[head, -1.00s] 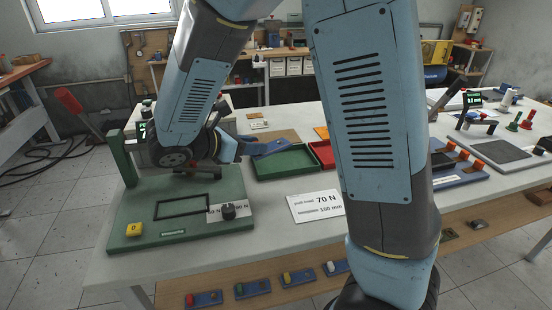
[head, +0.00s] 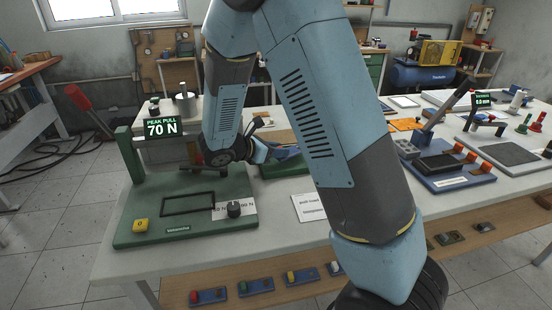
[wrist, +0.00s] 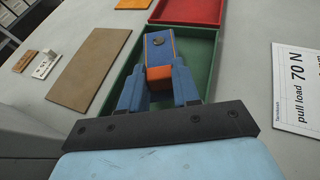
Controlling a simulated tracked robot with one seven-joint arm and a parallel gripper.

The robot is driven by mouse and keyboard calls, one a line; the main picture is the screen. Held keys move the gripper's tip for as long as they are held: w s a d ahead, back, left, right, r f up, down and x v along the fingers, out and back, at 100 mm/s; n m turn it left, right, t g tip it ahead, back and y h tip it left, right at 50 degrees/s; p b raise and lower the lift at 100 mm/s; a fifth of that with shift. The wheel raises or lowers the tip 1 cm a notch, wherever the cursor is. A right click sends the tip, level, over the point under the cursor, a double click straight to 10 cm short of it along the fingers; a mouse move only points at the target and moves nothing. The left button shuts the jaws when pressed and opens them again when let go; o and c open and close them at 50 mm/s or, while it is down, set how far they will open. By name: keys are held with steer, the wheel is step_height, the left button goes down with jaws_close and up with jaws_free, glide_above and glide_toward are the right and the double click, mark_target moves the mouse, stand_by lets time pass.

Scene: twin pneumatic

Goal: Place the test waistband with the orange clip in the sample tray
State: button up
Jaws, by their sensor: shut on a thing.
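My gripper (wrist: 158,80) is shut on the test waistband (wrist: 158,48), a blue strip with orange edging and a dark round spot. Its orange clip (wrist: 159,77) sits between my blue fingertips. In the wrist view the waistband is over the green tray (wrist: 208,65), lined up along it; I cannot tell whether it touches the tray floor. In the head view my gripper (head: 278,153) is over the green tray (head: 272,172), and my arm hides much of that tray and the waistband.
A red tray (wrist: 186,11) adjoins the green tray's far end. A brown mat (wrist: 88,72) lies left and a white 70 N card (wrist: 298,75) right. The green pull tester (head: 130,215) stands left, its display (head: 162,127) reading 70 N. A blue fixture (head: 450,170) is right.

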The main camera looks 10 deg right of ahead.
steer(key=shift+f, duration=1.45)
steer(key=shift+f, duration=0.1)
steer(key=o, duration=1.1)
steer(key=shift+c, duration=0.2)
